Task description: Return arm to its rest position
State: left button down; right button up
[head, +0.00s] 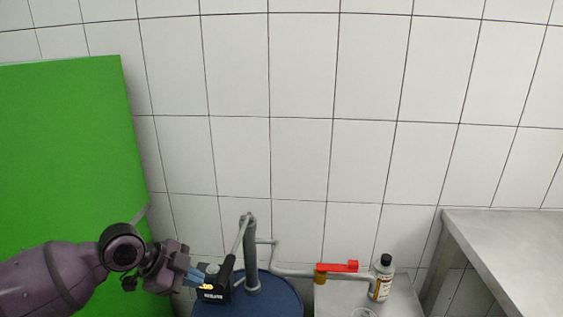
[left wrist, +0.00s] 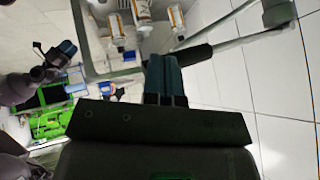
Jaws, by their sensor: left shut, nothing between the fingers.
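My left gripper (head: 204,277) reaches in from the left in the head view. Its blue-grey fingers are together with nothing held between them. Their tips are close to the black grip of the pump lever (head: 226,270); I cannot tell whether they touch. The grey lever runs up to the top of the pump column (head: 251,255), which stands on a blue drum (head: 282,292). In the left wrist view the fingers (left wrist: 165,78) are side by side, with the black lever grip (left wrist: 192,55) just beyond them.
A grey pipe with a red-handled valve (head: 338,267) leads right toward a bottle (head: 382,278) on a low grey surface. A green panel (head: 60,150) stands behind my left arm. A metal table (head: 510,245) is at the right. The tiled wall closes the back.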

pick_arm(q)
jog(key=w+r+n+t, duration=0.2)
jog(key=w+n+t, duration=0.3)
jog(key=w+t, duration=0.1)
jog(key=s+a+f+n+y, duration=0.2)
jog(key=s+f+n, duration=0.2)
jog(key=s+f, duration=0.4)
jog(key=s+a+f+n+y, duration=0.2)
jog(key=s+f+n+y, duration=0.1)
jog(key=s+f, duration=0.6)
jog(key=s+a+f+n+t+y, duration=0.1)
jog(key=s+a+f+n+y, duration=0.1)
jog(key=s+f+n, duration=0.3)
jog(key=s+f, duration=0.3)
jog(key=s, duration=0.4)
jog(key=shift+a+f, duration=0.15)
jog(key=shift+f, duration=0.15)
pick_arm(e)
jog(key=shift+w+a+r, duration=0.1)
jog(key=shift+w+r, duration=0.3)
jog(key=shift+w, duration=0.1)
jog(key=shift+s+f, duration=0.1)
jog(key=shift+s+f, duration=0.35)
jog(key=shift+s, duration=0.1)
jog(key=shift+w+r, duration=0.1)
jog(key=shift+w, duration=0.05)
